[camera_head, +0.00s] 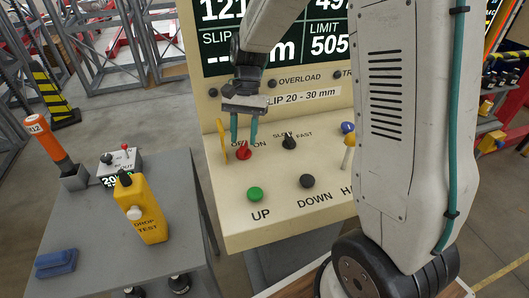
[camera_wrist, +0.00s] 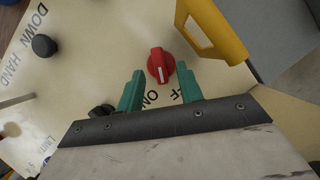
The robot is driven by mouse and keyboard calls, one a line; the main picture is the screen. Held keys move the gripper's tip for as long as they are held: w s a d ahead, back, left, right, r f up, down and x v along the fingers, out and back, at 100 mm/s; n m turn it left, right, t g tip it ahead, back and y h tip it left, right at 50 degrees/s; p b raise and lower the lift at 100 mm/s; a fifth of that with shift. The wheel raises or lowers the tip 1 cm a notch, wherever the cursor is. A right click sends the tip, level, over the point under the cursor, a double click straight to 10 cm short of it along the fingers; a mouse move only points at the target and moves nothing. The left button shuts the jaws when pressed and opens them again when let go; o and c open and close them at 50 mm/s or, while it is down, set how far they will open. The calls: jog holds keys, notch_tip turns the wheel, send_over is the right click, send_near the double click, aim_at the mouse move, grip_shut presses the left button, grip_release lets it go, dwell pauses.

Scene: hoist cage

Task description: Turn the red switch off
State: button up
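The red switch (camera_head: 244,151) is a rotary knob on the sloping cream panel, with ON and partly hidden OFF lettering behind it. In the wrist view the red switch (camera_wrist: 160,63) shows a white pointer line aimed at the lettering, roughly between the two words; which one it marks I cannot tell. My gripper (camera_head: 244,138) is open, its teal fingers pointing down just above the knob. In the wrist view my gripper (camera_wrist: 160,82) has one finger on each side of the knob's near edge, with a gap between them. Contact with the knob is not visible.
A yellow guard (camera_wrist: 222,34) stands close beside the switch. A black selector (camera_head: 289,142), green UP button (camera_head: 255,194) and black DOWN button (camera_head: 307,181) share the panel. A grey table (camera_head: 110,240) at left holds a yellow pendant (camera_head: 146,208).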

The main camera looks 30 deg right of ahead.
jog(key=shift+s+r, duration=0.25)
jog(key=shift+r, duration=0.65)
jog(key=s, duration=1)
jog(key=s+r, duration=0.1)
jog(key=s, duration=0.4)
jog(key=shift+s+r, duration=0.1)
jog(key=shift+s, duration=0.15)
